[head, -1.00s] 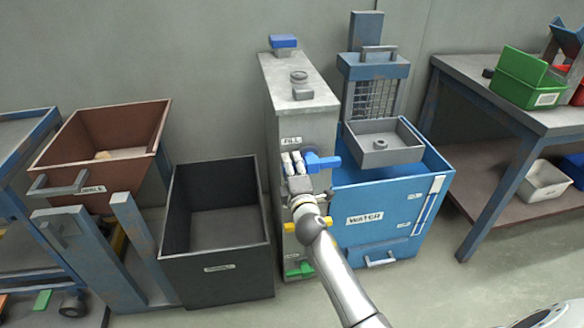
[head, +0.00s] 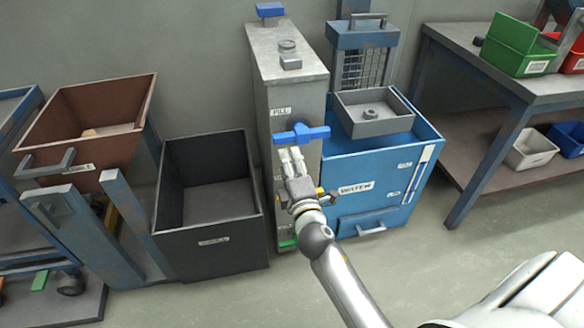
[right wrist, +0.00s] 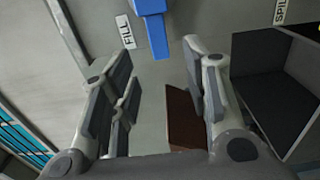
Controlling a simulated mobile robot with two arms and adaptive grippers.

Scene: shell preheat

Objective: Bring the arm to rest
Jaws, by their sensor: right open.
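My right gripper (head: 292,162) is in front of the grey cabinet, just below the blue valve handle (head: 300,134) beside the FILL label (head: 281,111). In the right wrist view my right gripper (right wrist: 160,100) shows its fingers apart with nothing between them. The blue handle (right wrist: 156,30) is beyond the fingertips there, with the FILL label (right wrist: 126,32) next to it. In the head view the handle lies level across the cabinet front. My left gripper is in neither view.
A black open bin (head: 210,255) stands left of the cabinet and a rust-brown bin (head: 95,110) further left. The blue WATER tank (head: 385,165) stands at right, with a grey tray (head: 370,128) above it. A workbench (head: 455,58) is far right. The floor in front is clear.

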